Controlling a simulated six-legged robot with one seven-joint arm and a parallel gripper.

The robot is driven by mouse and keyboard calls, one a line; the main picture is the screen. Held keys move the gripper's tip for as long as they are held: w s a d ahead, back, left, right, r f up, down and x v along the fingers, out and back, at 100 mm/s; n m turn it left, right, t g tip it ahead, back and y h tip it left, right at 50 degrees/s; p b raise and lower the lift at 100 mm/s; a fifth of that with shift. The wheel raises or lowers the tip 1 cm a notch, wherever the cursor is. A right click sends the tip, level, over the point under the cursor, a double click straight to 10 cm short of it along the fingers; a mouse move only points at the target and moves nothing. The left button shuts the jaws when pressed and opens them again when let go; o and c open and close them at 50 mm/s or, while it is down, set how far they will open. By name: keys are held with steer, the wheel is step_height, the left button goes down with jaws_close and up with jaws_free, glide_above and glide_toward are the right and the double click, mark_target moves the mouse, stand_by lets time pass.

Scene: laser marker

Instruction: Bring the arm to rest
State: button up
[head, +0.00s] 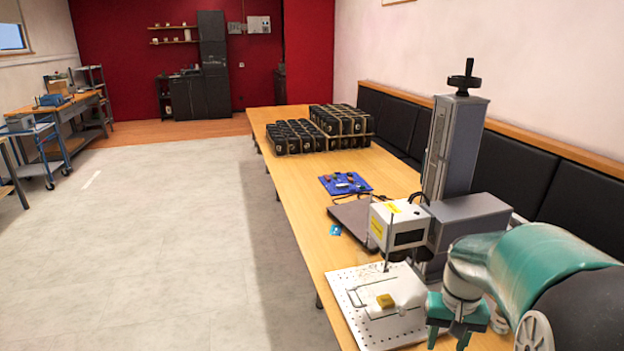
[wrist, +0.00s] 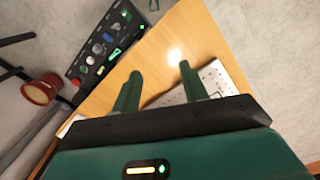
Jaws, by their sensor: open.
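My arm, teal and black, reaches in from the lower right of the head view. My gripper (head: 448,340) points down at the right edge of the laser marker's white perforated plate (head: 352,303). In the wrist view, my gripper (wrist: 159,72) has its two green fingers apart with nothing between them, over bare wooden table top. The laser marker (head: 398,225) stands behind the plate, with a grey column and a black hand crank on top. A small yellow block (head: 385,300) sits on a white piece on the plate.
The long wooden table (head: 290,190) carries a blue board (head: 345,184), a dark laptop-like slab (head: 352,215) and black crates (head: 342,121). The wrist view shows a black control panel (wrist: 105,45) with knobs and a red-brown cup (wrist: 40,90). Open floor (head: 150,250) lies left.

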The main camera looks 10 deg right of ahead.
steer(key=s+a+r+n+t, duration=0.1)
steer(key=s+a+r+t, duration=0.1)
steer(key=a, duration=0.4)
steer(key=s+a+r+n+t, duration=0.2)
steer(key=s+a+r, duration=0.1)
steer(key=a+r, duration=0.2)
steer(key=s+a+r+n+t, duration=0.1)
steer(key=s+a+r+t, duration=0.1)
steer(key=a, duration=0.7)
step_height(320, 180, up, 2)
steer(key=shift+s+r+n, duration=0.25)
steer(key=shift+s+n, duration=0.15)
steer(key=shift+s, duration=0.35)
